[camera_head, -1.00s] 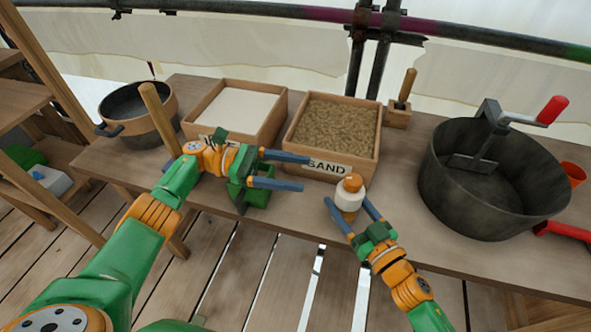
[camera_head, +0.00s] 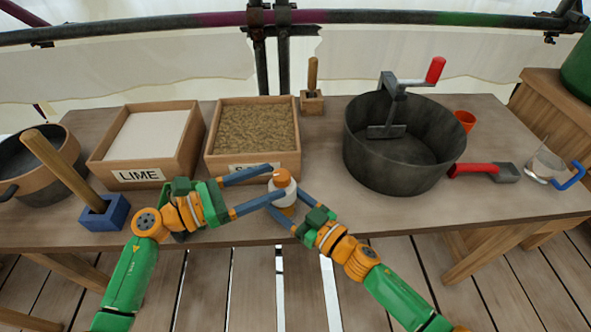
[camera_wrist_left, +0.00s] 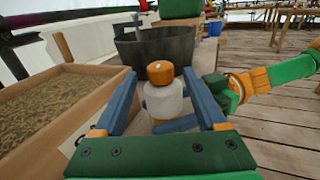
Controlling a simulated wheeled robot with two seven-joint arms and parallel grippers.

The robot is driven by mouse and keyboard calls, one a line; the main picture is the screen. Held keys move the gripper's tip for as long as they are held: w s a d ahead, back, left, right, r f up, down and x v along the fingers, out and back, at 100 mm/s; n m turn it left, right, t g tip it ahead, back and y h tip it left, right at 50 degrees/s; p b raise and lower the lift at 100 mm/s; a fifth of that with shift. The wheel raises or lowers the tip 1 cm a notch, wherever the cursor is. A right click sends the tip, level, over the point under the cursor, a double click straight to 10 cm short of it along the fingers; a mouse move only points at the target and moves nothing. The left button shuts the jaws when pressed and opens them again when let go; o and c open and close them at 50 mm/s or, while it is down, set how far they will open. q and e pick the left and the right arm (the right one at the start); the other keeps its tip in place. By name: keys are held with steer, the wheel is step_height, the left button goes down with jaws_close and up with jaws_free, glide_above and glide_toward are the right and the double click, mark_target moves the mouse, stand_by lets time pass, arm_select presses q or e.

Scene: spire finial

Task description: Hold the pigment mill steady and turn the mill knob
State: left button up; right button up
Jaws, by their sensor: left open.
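The pigment mill has a white body (camera_head: 284,194) and an orange mill knob (camera_head: 281,179) on top. It stands upright near the table's front edge, in the middle of the head view. My right gripper (camera_head: 293,203) has its blue fingers on either side of the white body and appears closed on it. My left gripper (camera_head: 275,182) is open and level, its fingertips reaching the mill from the left. In the left wrist view the knob (camera_wrist_left: 160,72) shows between the two open fingers, with the white body (camera_wrist_left: 164,100) below it; the lower part is partly hidden.
A LIME box (camera_head: 137,175) and a sand box (camera_head: 252,161) stand behind my left gripper. A large dark tub (camera_head: 400,165) with a red-handled crank is to the right. A blue block with a wooden handle (camera_head: 103,215) is at left. A red-handled scoop (camera_head: 475,170) lies at right.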

arm_select(q)
steer(key=x, duration=0.7)
jaws_close()
steer(key=shift+s+g, duration=0.1)
steer(key=shift+g, duration=0.2)
